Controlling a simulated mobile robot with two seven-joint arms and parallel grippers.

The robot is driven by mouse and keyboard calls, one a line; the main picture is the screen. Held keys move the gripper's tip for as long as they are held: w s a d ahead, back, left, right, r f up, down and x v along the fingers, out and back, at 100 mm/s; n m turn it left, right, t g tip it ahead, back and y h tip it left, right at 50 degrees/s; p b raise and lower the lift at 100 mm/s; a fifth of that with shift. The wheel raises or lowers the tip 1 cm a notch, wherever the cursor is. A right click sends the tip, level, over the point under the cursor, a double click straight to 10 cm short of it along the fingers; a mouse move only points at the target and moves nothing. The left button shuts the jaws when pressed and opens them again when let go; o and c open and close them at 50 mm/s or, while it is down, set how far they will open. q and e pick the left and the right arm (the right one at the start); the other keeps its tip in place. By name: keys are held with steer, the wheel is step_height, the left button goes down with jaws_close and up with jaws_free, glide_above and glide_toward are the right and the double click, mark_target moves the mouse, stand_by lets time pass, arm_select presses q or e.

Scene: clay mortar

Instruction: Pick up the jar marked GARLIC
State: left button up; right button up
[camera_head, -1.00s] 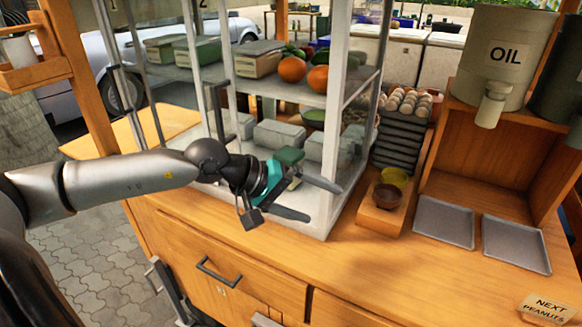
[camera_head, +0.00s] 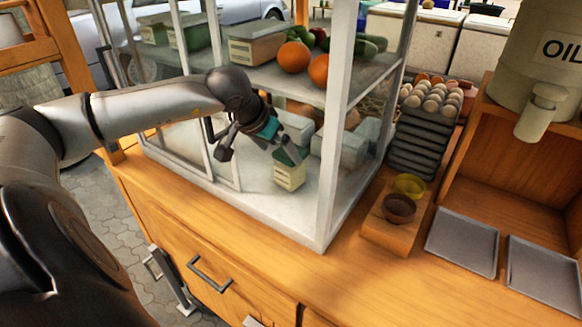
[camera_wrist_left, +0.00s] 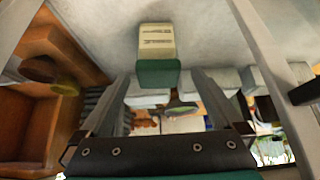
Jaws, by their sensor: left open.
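A small cream jar with a dark green lid (camera_head: 289,174) stands upright on the floor of the glass-sided cabinet, near its front. Its lettering is too small to read in the head view. In the left wrist view the jar (camera_wrist_left: 158,42) appears inverted, with a blurred label that I cannot make out. My left gripper (camera_head: 270,150) is inside the cabinet, just above and left of the jar. Its fingers are spread and empty. In the wrist view the jar's lid lies between the lines of the two fingers, beyond them. My right gripper is not in view.
Pale lidded boxes (camera_head: 354,146) stand behind the jar. The upper shelf (camera_head: 285,84) holds oranges, vegetables and more lidded boxes. A white corner post (camera_head: 333,125) rises right of the jar. Bowls (camera_head: 399,208), egg trays (camera_head: 414,145) and metal trays (camera_head: 463,241) are outside, to the right.

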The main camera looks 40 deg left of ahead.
mark_target(288, 157)
arm_select(q)
steer(key=shift+w+f, duration=0.25)
steer(key=shift+w, duration=0.05)
steer(key=shift+w+f, duration=0.25)
steer(key=x, duration=0.2)
steer(key=shift+w+d+f, duration=0.1)
steer(key=shift+w+f, duration=0.05)
steer(key=shift+w, duration=0.2)
steer(key=shift+w+f, duration=0.3)
steer(key=shift+f, duration=0.25)
steer(key=c, duration=1.5)
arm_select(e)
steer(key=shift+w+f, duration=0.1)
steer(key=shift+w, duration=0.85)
